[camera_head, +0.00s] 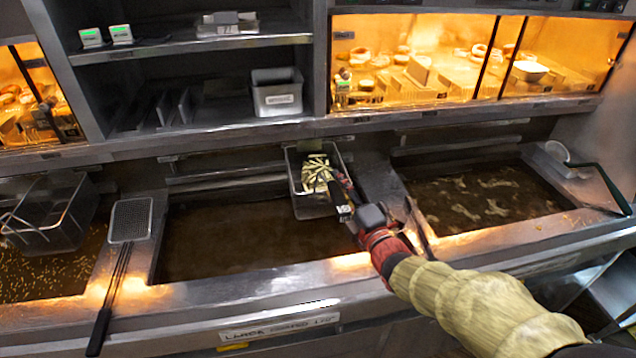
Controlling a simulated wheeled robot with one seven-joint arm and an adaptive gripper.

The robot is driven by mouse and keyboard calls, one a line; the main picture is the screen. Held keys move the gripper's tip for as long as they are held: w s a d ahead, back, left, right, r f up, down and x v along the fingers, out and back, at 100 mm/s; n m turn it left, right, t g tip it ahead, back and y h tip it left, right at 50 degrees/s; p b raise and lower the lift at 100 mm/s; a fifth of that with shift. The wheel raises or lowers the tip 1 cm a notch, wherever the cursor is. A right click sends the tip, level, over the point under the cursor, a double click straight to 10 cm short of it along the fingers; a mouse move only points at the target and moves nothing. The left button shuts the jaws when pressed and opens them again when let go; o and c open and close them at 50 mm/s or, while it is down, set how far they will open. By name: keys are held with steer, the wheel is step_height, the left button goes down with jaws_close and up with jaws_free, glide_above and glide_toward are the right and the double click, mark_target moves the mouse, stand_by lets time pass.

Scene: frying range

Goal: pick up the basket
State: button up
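A metal fry basket (296,169) holding pale fries (316,172) is at the back right of the middle fryer vat. My arm reaches in from the lower right. My gripper (340,197) is at the basket's front right side and overlaps it in the picture. The gripper covers the part of the basket where a handle could be. The fingers are small and dark, so I cannot tell whether they are closed on the basket. A second wire basket (52,215) sits over the left vat.
A flat mesh skimmer (130,220) with a black handle lies on the divider left of the middle vat (235,235). A green-handled strainer (600,185) rests at the right vat (485,200). A metal bin (277,98) stands on the shelf behind. A lit food cabinet (430,65) is above.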

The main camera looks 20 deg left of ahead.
steer(key=shift+c, duration=1.2)
jaws_close()
